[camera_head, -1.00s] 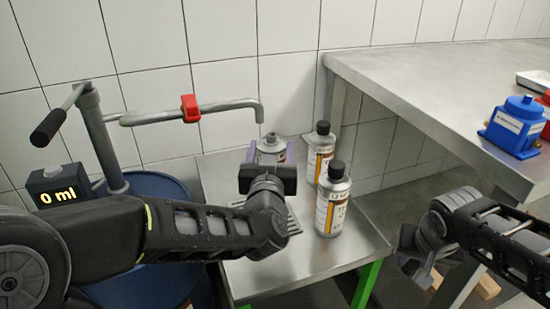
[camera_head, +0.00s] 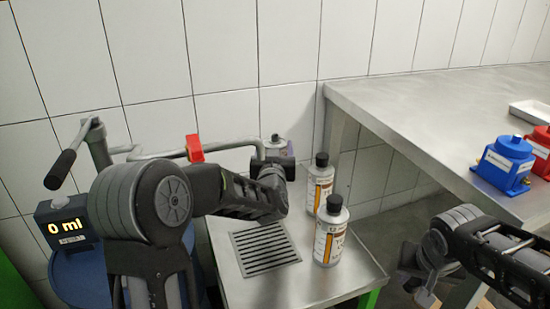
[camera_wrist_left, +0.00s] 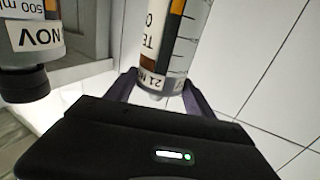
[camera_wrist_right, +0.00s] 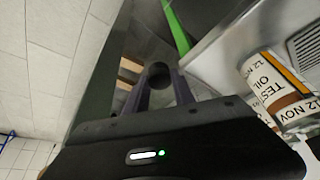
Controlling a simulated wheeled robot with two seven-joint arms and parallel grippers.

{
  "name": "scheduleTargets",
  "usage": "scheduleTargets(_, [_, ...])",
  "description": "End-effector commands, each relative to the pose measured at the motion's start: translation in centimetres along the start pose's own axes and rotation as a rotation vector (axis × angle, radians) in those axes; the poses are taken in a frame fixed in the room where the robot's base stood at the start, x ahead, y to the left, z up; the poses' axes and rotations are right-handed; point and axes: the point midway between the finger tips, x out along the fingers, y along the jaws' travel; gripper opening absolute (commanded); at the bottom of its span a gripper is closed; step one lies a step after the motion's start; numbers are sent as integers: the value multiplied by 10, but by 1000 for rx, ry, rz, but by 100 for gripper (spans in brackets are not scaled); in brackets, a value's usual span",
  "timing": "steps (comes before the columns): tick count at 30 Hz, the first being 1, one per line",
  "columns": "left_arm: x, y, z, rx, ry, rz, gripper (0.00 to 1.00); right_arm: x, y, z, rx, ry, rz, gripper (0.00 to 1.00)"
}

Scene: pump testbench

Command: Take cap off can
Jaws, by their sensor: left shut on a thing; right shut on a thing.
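My left gripper (camera_head: 276,153) is shut on a metal can (camera_head: 275,144), whose grey top has no black cap on it. In the left wrist view the held can (camera_wrist_left: 172,45) is between the two fingers (camera_wrist_left: 160,90). In the head view my gripper and wrist hide its lower part. My right gripper (camera_head: 427,292) is low at the right, in front of the workbench, well apart from the cans. In the right wrist view it is shut on a round black cap (camera_wrist_right: 158,74).
Two more cans with black caps, a front one (camera_head: 330,235) and a rear one (camera_head: 320,183), stand on the low metal table (camera_head: 345,285) beside a drain grate (camera_head: 265,248). A pipe with a red valve (camera_head: 194,148) is at the left. Blue (camera_head: 507,165) and red (camera_head: 541,146) pumps stand on the workbench (camera_head: 420,105).

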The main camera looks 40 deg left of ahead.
Motion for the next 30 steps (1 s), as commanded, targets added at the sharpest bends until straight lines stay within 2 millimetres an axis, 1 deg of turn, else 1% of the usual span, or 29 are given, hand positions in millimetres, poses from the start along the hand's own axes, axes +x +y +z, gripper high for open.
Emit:
scheduleTargets(1, [8, 0, 1, 0, 1, -1, 0, 1, 0, 0, 0, 0, 0, 0])
scheduleTargets(4, [15, 0, 0, 0, 0, 0, 0, 1, 0, 1, 0, 0, 0, 0])
scheduleTargets(13, [15, 0, 0, 0, 1, 0, 0, 1, 0, 1, 0, 0, 0, 0])
scheduleTargets(16, [15, 0, 8, 0, -1, 0, 0, 5, 0, 2, 0, 0, 0, 0])
scheduleTargets(19, [15, 0, 24, 1, -2, 1, 0, 10, 0, 4, 0, 0, 0, 0])
scheduleTargets(22, [15, 0, 34, 1, -1, 0, 0, 14, 0, 6, 0, 0, 0, 0])
scheduleTargets(30, [15, 0, 34, -1, 1, 0, 0, 13, 0, 5, 0, 0, 0, 0])
